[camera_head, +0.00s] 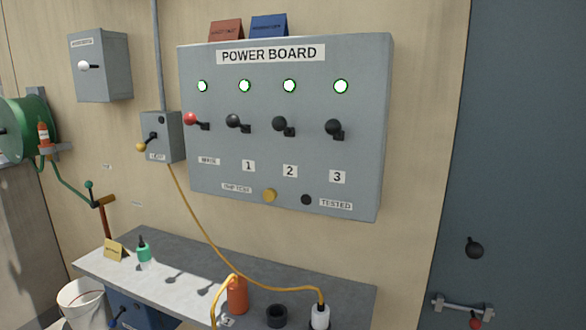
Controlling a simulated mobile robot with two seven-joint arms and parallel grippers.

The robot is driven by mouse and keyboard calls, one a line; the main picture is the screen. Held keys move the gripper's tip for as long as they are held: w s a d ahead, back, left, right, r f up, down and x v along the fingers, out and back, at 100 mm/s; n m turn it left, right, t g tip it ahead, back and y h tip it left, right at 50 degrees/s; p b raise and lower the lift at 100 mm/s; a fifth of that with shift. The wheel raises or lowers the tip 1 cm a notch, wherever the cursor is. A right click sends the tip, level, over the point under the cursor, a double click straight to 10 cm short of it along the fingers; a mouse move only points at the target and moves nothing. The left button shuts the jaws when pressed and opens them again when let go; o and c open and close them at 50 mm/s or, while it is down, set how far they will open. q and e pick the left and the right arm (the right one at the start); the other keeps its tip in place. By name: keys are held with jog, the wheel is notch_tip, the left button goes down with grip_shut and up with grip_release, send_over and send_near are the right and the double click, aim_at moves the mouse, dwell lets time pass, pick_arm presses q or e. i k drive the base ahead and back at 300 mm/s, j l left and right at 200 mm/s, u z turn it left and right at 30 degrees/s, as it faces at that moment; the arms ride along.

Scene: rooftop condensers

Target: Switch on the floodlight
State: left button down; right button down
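A small grey box (171,140) with a label that seems to read LIGHT is on the wall, left of the power board (370,75). Its lever has a yellow knob (141,147) that points down and left. The power board has a lever with a red knob (190,118) at left, and black levers over labels 1 (233,120), 2 (279,123) and 3 (333,127). The indicator lamps above them glow white with green rims. I cannot make out a floodlight. Neither of my grippers is in view.
A yellow cable (195,224) runs from below the small box to a white plug (320,316) on the grey bench (205,262). A grey switch box (112,65) hangs upper left. A dark door (535,150) is at right.

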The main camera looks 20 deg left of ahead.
aim_at(141, 146)
jog(key=j+u, duration=0.1)
jog(key=u, duration=0.35)
jog(key=j+u, duration=0.1)
jog(key=u, duration=0.85)
jog(key=i+j, duration=0.05)
